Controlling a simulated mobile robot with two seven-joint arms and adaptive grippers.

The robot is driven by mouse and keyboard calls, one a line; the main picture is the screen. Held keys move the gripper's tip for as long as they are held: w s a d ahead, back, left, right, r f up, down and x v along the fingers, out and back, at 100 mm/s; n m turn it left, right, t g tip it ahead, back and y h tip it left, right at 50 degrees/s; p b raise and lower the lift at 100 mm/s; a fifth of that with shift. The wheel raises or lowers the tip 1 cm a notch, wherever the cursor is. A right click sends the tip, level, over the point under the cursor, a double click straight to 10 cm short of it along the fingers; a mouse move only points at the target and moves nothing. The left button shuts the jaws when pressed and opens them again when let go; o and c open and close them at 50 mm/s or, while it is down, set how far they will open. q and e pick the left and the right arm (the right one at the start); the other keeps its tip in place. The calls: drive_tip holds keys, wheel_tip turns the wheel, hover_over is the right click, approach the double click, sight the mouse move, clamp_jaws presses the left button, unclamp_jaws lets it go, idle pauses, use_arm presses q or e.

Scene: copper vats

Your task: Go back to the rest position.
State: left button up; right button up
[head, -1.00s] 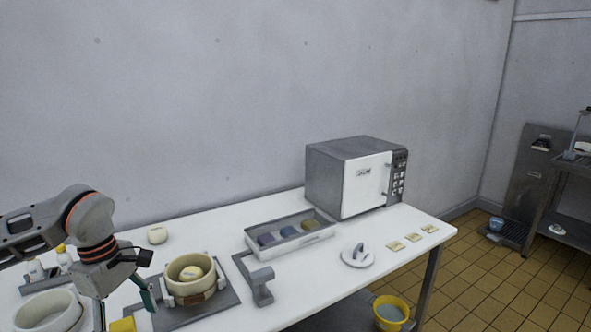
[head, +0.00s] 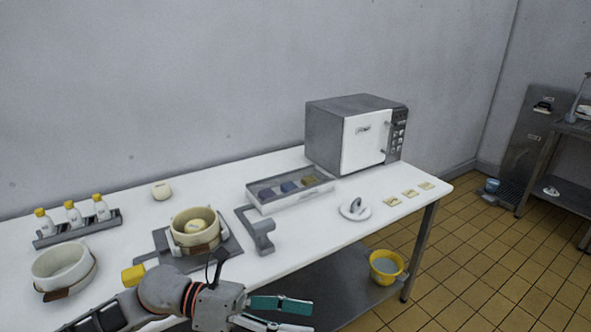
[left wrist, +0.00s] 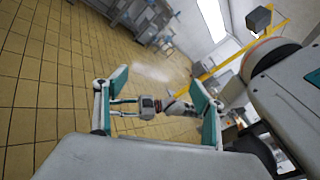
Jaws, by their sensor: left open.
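My left gripper (head: 276,314) is low in the head view, in front of the table's near edge. It is open, with nothing between its teal-padded fingers. In the left wrist view the left gripper (left wrist: 158,100) also shows open and empty, with the tiled floor and a distant arm-like shape beyond it. My right gripper does not clearly show in the head view.
A white table (head: 340,232) holds a microwave (head: 355,135), a tray (head: 290,200) of coloured blocks, a pot (head: 195,247) on a grey plate, a white bowl (head: 62,264) and a bottle rack (head: 78,230). A yellow bucket (head: 386,268) sits below.

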use_arm(q)
drive_tip(key=w+a+n+t+h, duration=0.2)
drive_tip(key=w+n+t, duration=0.4)
drive_tip(key=n+t, duration=0.85)
drive_tip(key=w+a+f+n+t+y, duration=0.1)
drive_tip(key=a+f+n+t+y, duration=0.1)
drive_tip(key=a+f+n+y, duration=0.45)
drive_tip(key=w+a+f+n+t+y, duration=0.1)
drive_tip(key=f+n+t+y, duration=0.15)
drive_tip(key=n, duration=0.75)
drive_tip(key=s+a+f+n+g+y, duration=0.2)
drive_tip(key=s+a+f+n, duration=0.1)
drive_tip(key=f, duration=0.4)
drive_tip(key=s+a+f+n+g+y, duration=0.2)
drive_tip(key=s+a+f+n, duration=0.2)
drive_tip(key=f, duration=0.4)
drive_tip(key=s+a+f+n+g+y, duration=0.2)
drive_tip(key=s+a+f+n+y, duration=0.1)
drive_tip(key=s+f+n, duration=0.3)
drive_tip(key=shift+s+a+f, duration=0.55)
drive_tip(key=shift+a+f, duration=0.05)
drive_tip(key=shift+f, duration=0.25)
